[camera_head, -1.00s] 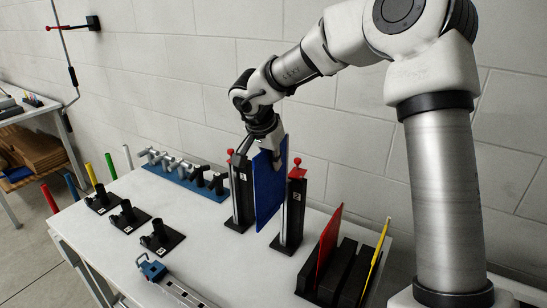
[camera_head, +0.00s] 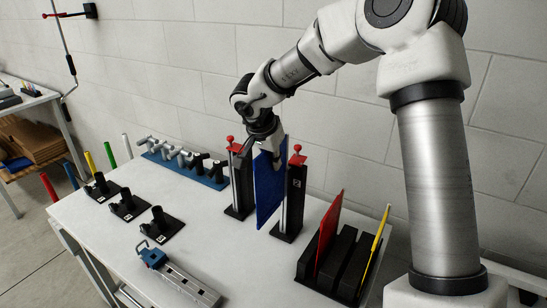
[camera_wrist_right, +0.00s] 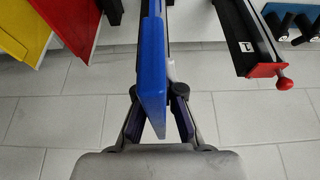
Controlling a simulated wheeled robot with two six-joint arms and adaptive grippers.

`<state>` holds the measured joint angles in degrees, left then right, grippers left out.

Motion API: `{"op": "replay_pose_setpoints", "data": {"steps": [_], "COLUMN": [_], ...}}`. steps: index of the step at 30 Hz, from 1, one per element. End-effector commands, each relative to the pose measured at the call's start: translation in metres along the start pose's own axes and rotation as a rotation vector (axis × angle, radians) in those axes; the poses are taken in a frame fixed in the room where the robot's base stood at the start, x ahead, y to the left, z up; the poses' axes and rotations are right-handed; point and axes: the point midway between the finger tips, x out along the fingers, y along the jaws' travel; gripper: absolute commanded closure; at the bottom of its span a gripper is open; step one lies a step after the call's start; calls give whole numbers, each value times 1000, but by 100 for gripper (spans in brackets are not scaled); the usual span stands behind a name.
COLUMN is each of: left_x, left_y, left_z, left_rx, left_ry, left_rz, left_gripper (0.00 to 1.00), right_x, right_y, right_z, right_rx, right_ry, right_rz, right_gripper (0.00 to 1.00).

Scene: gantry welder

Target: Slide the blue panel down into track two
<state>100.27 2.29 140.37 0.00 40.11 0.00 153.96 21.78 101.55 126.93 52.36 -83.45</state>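The blue panel (camera_head: 268,192) stands upright between two black posts with red caps, the left post (camera_head: 241,185) and the right post (camera_head: 292,200). My right gripper (camera_head: 272,147) is at the panel's top edge, shut on it. In the right wrist view the blue panel (camera_wrist_right: 153,75) lies between the two fingers of my right gripper (camera_wrist_right: 158,115). I cannot tell whether the panel's edges sit inside the posts' grooves. My left gripper is not in view.
A black rack (camera_head: 335,265) at the right holds a red panel (camera_head: 328,235) and a yellow panel (camera_head: 376,245). A blue strip with several fittings (camera_head: 185,165) lies behind left. Black numbered holders (camera_head: 128,207) and a blue clamp (camera_head: 152,257) stand on the table's left and front.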

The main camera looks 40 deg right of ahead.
Motion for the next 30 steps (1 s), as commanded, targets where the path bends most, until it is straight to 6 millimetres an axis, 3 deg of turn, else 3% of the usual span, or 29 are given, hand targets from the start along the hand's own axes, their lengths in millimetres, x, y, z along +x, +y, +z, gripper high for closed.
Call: {"op": "replay_pose_setpoints", "data": {"steps": [30], "left_x": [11], "left_y": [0], "left_z": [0], "left_rx": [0], "left_ry": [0], "left_rz": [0], "left_gripper": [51], "right_x": [38], "right_y": [0], "right_z": [16], "right_rx": [0], "right_ry": [-1], "right_rz": [1], "right_gripper": [100]}}
